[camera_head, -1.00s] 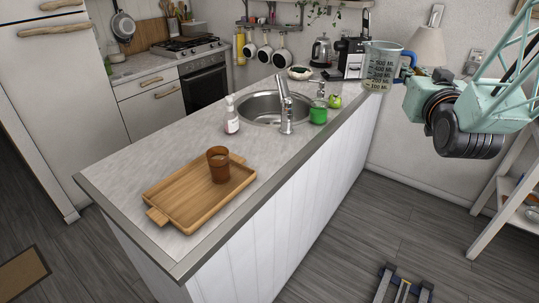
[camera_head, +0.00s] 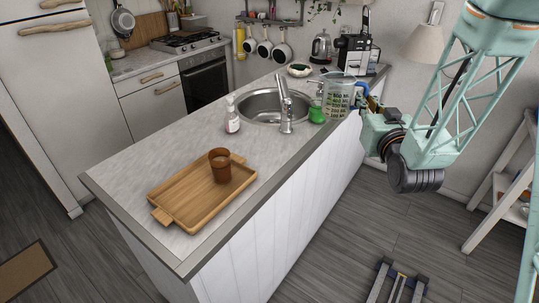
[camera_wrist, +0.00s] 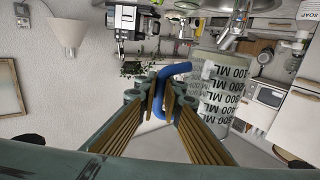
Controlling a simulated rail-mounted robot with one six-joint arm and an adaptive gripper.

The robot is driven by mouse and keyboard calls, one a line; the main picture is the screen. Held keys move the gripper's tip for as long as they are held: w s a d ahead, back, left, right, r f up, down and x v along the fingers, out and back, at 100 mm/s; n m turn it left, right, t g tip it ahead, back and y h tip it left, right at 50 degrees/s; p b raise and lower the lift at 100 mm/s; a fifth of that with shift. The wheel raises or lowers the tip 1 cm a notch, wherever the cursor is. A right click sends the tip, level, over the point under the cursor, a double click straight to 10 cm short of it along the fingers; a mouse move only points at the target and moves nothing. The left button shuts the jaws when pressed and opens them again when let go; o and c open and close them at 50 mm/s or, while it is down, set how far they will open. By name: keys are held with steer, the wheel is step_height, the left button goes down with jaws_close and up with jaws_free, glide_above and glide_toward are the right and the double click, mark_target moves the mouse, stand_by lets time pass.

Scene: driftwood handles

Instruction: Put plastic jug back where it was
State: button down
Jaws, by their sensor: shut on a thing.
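The plastic jug (camera_head: 337,95) is a clear measuring jug with printed ML marks and a blue handle. In the head view it is at the right edge of the counter, beside the green cup (camera_head: 317,114) and partly in front of the things behind it. My gripper (camera_head: 364,108) is at the jug's right side. In the wrist view my gripper (camera_wrist: 163,108) is shut on the blue handle (camera_wrist: 172,71), and the jug body (camera_wrist: 222,95) is to the right. I cannot tell whether the jug's base touches the counter.
The sink (camera_head: 258,106) with its tap (camera_head: 285,100) and a soap bottle (camera_head: 232,116) are left of the jug. A wooden tray (camera_head: 187,199) with a brown cup (camera_head: 220,165) is at the near end. A coffee machine (camera_head: 354,54) and kettle (camera_head: 321,47) stand behind.

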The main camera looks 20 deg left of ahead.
mark_target(331, 120)
steer(key=s+a+f+y+p, duration=0.1)
steer(key=a+f, duration=0.1)
steer(key=s+a+f+n+g+p, duration=0.1)
steer(key=s+a+f, duration=0.1)
steer(key=a+f, duration=0.1)
steer(key=s+a+f+n+y+p, duration=0.1)
steer(key=s+a+f+p, duration=0.1)
steer(key=a, duration=0.1)
steer(key=shift+s+a+f+y, duration=0.15)
steer(key=shift+s+a+y, duration=0.05)
steer(key=shift+s+y, duration=0.1)
steer(key=s+a+f+n+g+y+p, duration=0.2)
steer(key=s+a+f+p, duration=0.3)
steer(key=s, duration=0.6)
steer(key=shift+s+a+f+y, duration=0.25)
steer(key=shift+a+f+y, duration=0.05)
steer(key=shift+a+f, duration=0.9)
steer(key=shift+f, duration=0.1)
steer(key=shift+w+a+f+b, duration=0.15)
steer(key=shift+w+b, duration=0.2)
steer(key=shift+b, duration=0.75)
steer(key=b, duration=0.2)
steer(key=w+b, duration=0.1)
steer(key=b, duration=0.2)
steer(key=shift+a, duration=0.25)
steer(key=shift+w+b, duration=0.4)
steer(key=shift+b, duration=3.7)
